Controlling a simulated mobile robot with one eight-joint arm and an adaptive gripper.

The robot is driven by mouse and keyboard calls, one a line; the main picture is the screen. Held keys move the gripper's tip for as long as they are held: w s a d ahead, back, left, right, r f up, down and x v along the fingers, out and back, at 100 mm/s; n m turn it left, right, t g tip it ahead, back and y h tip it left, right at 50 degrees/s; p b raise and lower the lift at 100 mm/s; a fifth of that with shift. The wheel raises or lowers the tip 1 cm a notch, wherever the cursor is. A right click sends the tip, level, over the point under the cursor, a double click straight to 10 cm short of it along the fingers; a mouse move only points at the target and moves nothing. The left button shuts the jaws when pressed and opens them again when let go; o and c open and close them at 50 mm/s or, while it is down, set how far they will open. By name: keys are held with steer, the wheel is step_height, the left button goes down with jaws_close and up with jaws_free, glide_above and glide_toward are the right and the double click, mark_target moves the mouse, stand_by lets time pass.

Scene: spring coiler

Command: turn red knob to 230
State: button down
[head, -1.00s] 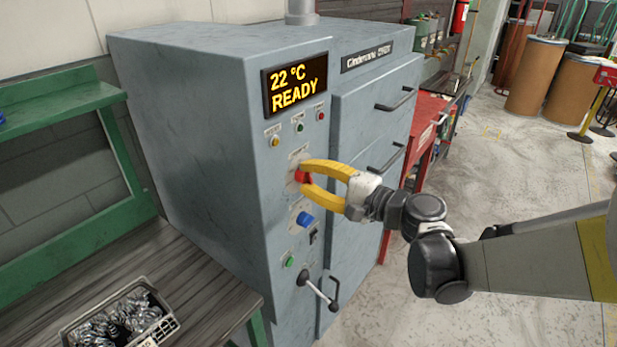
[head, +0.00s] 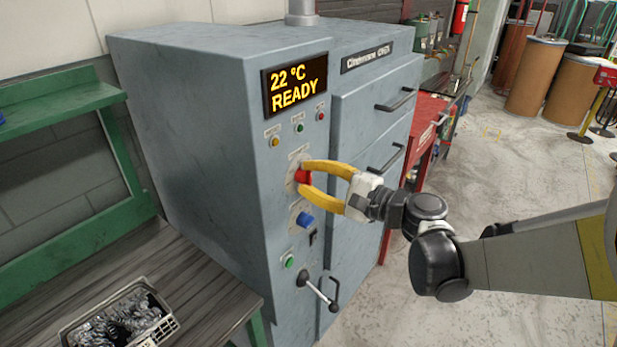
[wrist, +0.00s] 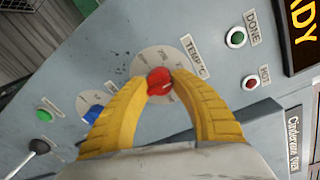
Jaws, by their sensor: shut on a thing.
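The red knob (head: 303,176) sits on the front panel of the grey-blue oven (head: 190,110), below the display. In the wrist view my gripper (wrist: 160,82) covers part of the dial scale, so the exact setting cannot be read. The display (head: 295,84) reads 22 °C READY.
Small indicator lights are above. A bin of metal parts (head: 160,328) is on the bench at lower left.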

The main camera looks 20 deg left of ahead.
steer(key=c, duration=1)
jaws_free()
steer(key=shift+d, duration=0.1)
steer(key=v, duration=1.2)
steer(key=s+d+f+n+h, duration=0.2)
steer(key=s+d+n+h, duration=0.1)
steer(key=s+d+h, duration=0.2)
steer(key=s+d+f+n+h, duration=0.2)
steer(key=s+d+h, duration=0.3)
steer(key=d, duration=0.5)
steer(key=s+d+f+n+h, duration=0.3)
steer(key=s+d+h, duration=0.2)
steer(key=d, duration=0.3)
steer(key=shift+s+f+n+t+h, duration=0.3)
steer(key=shift+s+f+t+h, duration=0.1)
steer(key=shift+h, duration=0.1)
